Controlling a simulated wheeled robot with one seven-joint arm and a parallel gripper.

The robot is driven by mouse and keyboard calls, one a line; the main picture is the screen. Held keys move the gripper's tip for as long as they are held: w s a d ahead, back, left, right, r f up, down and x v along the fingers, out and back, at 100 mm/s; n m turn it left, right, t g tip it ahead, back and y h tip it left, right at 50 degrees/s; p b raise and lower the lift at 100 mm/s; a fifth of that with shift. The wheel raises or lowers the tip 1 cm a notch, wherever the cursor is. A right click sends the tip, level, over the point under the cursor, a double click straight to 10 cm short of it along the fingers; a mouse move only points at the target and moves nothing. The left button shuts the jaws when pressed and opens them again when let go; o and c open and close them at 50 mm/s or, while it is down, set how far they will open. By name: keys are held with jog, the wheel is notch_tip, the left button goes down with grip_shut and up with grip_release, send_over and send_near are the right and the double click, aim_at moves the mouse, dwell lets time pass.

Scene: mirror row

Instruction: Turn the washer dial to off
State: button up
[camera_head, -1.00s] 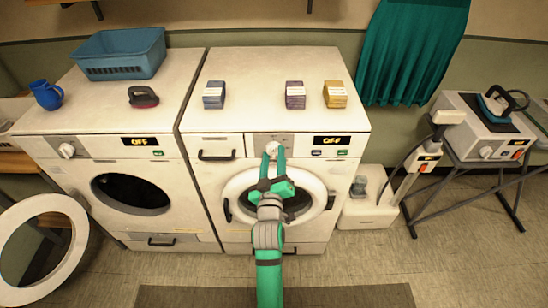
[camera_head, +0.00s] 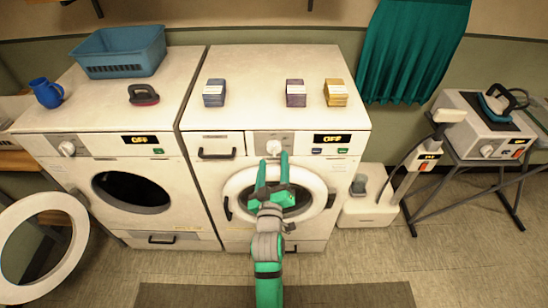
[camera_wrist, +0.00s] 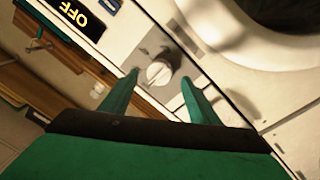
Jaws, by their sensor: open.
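The right-hand machine (camera_head: 185,185) has a round white dial (camera_head: 273,147) on a grey panel. Its display (camera_head: 332,139) reads OFF, and its round front door is shut. My gripper (camera_head: 273,158) is open in front of this machine, with its two green fingers just below the dial in the head view. In the wrist view the dial (camera_wrist: 159,74) shows beyond the gap between the open fingertips (camera_wrist: 160,82), apart from them. The wrist view also shows the display (camera_wrist: 72,12) reading OFF.
The left machine (camera_head: 190,225) also reads OFF; its round door (camera_head: 68,215) hangs open at the left. A blue basket (camera_head: 120,72), a jug (camera_head: 46,93) and several small boxes stand on top. A white floor unit (camera_head: 365,212) and an ironing stand are at the right.

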jog(key=s, duration=0.7)
jog(key=shift+s+a+f, duration=0.2)
jog(key=shift+f, duration=0.1)
jog(key=s+f+m+g, duration=0.1)
jog(key=s+f, duration=0.3)
jog(key=s, duration=0.5)
jog(key=s+f+m+g+y, duration=0.1)
jog(key=s+f+m, duration=0.15)
jog(key=s, duration=0.55)
jog(key=s+f+g, duration=0.1)
jog(key=s+f, duration=0.3)
jog(key=s, duration=0.5)
jog(key=s+r+m, duration=0.1)
jog(key=s+m, duration=0.1)
jog(key=s, duration=0.9)
jog(key=shift+d+r+m, duration=0.2)
jog(key=shift+r+m, duration=0.05)
jog(key=shift+m, duration=0.1)
